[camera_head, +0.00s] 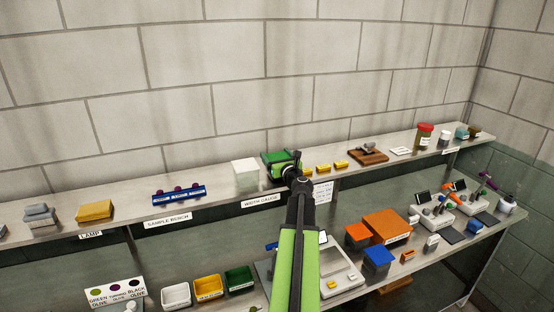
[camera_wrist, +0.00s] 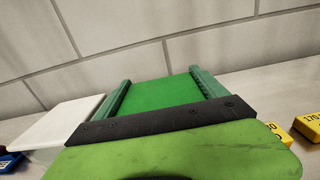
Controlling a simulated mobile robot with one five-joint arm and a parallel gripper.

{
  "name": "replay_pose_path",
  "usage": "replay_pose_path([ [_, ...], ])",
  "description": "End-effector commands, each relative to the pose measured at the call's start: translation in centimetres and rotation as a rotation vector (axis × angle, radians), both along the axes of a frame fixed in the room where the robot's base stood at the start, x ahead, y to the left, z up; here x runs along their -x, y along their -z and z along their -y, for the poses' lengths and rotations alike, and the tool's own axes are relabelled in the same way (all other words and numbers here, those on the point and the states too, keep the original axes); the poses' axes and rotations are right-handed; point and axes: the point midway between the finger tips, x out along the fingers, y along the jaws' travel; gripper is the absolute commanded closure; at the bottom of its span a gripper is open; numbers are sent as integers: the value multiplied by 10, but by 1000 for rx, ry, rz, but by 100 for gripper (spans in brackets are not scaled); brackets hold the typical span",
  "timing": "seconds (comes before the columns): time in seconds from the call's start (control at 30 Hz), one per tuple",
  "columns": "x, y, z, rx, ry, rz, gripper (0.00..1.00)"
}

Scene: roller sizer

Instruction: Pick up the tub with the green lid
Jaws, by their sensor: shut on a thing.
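The tub with the green lid (camera_head: 277,156) is on the upper shelf, just right of a pale white tub (camera_head: 246,173). My gripper (camera_head: 292,168) reaches it from the front and hides part of its front right side. In the wrist view, the flat bright green lid (camera_wrist: 166,94) fills the space between the two ridged green fingers of my gripper (camera_wrist: 160,80), which is shut on it. The tub's lower body is hidden behind my gripper. I cannot tell whether its base touches the shelf.
The white tub stands close on the left, also in the wrist view (camera_wrist: 62,122). Yellow blocks (camera_head: 323,168) lie close on the right. A block wall (camera_head: 240,110) rises behind the shelf. A blue rack (camera_head: 179,194) is further left, with bare shelf between.

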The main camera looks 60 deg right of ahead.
Motion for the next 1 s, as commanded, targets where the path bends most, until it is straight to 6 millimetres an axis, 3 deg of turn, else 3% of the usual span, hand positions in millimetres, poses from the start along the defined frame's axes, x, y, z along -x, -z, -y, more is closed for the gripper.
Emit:
replay_pose_path([
  [0.27,0,-44,0,0,-1,0,65],
  [0.7,91,-99,23,0,2,0,65],
  [1.0,112,-107,27,0,-3,0,65],
])
